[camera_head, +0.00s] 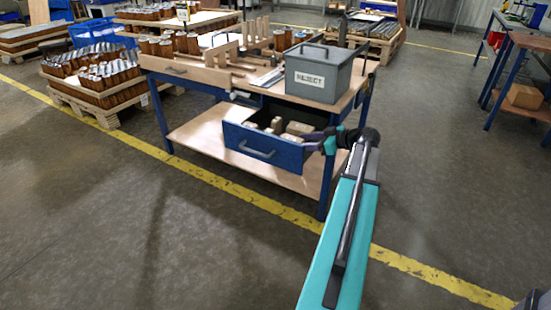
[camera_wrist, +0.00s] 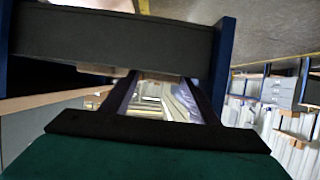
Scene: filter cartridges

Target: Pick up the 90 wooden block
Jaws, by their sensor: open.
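Several wooden blocks (camera_head: 298,128) lie in the open blue drawer (camera_head: 238,138) under the workbench. No number is readable on any block, so I cannot tell which is the 90 block. My gripper (camera_head: 312,141) is at the drawer's right end, close beside the blocks, with my arm reaching in from the front right. In the wrist view my gripper (camera_wrist: 160,80) has its two dark fingers spread apart, with no block clearly held. A tan edge shows near the fingertips, against a dark grey panel. The drawer's far inside is partly hidden.
A grey REJECT bin (camera_head: 320,76) stands on the workbench top (camera_head: 225,84) above the drawer. A lower wooden shelf (camera_head: 205,138) runs below it. Pallets of cartridges (camera_head: 95,88) stand to the left. The floor in front is clear.

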